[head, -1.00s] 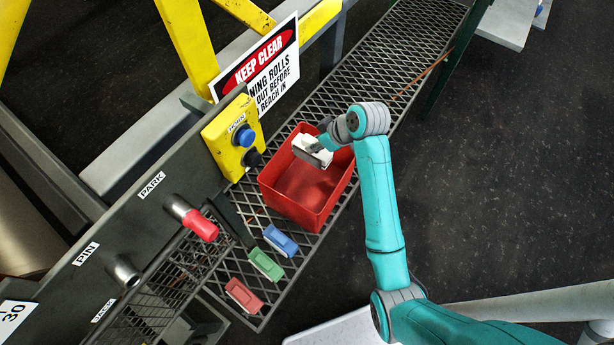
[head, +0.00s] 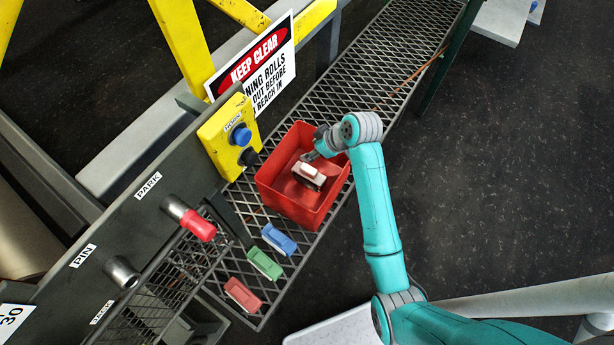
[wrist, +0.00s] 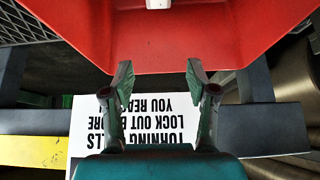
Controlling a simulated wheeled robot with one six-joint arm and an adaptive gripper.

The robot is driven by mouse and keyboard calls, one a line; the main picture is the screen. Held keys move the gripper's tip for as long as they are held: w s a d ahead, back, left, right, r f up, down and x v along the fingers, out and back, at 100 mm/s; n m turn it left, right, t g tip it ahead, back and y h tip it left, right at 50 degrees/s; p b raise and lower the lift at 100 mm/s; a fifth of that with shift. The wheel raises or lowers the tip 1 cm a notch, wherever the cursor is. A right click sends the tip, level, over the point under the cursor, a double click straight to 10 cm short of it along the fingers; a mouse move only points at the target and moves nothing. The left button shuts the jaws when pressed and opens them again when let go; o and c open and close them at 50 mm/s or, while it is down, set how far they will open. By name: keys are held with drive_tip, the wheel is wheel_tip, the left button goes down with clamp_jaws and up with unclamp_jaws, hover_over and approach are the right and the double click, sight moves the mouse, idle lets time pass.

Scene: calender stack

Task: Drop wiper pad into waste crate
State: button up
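A white pad-like block (head: 309,172), likely the wiper pad, is inside the red waste crate (head: 330,205) in the head view. A small part of the white block (wrist: 158,3) shows at the top edge of the wrist view, apart from my fingers. My gripper (head: 312,157) is at the crate, just behind the block in the head view. In the wrist view my gripper (wrist: 161,75) is open, with nothing between its fingers and the red crate wall (wrist: 230,35) beyond them. Whether the block lies flat on the crate floor is hard to tell.
Blue (head: 279,239), green (head: 264,263) and red (head: 242,295) blocks lie on the mesh shelf (head: 395,65) in front of the crate. A yellow button box (head: 228,137), a red-handled pin (head: 198,226) and a warning sign (head: 255,70) stand to the left.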

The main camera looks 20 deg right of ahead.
drive_tip(key=v, duration=1.2)
idle(0.4)
drive_tip(key=s+a+f+m+t+h, duration=0.25)
drive_tip(key=s+f, duration=0.25)
drive_tip(key=s, duration=0.4)
drive_tip(key=s+a+f+m+t+h, duration=0.1)
drive_tip(key=s+f+m+t, duration=0.15)
drive_tip(key=s+f, duration=0.45)
drive_tip(key=s+r+m+t, duration=0.1)
drive_tip(key=s+r+t, duration=0.1)
drive_tip(key=s+r, duration=0.5)
drive_tip(key=s+r+m+t, duration=0.1)
drive_tip(key=s+r, duration=0.6)
drive_tip(key=s, duration=0.7)
drive_tip(key=shift+a+r+t, duration=0.4)
drive_tip(key=shift+a+t, duration=0.1)
drive_tip(key=shift+t, duration=0.2)
drive_tip(key=shift+s, duration=0.1)
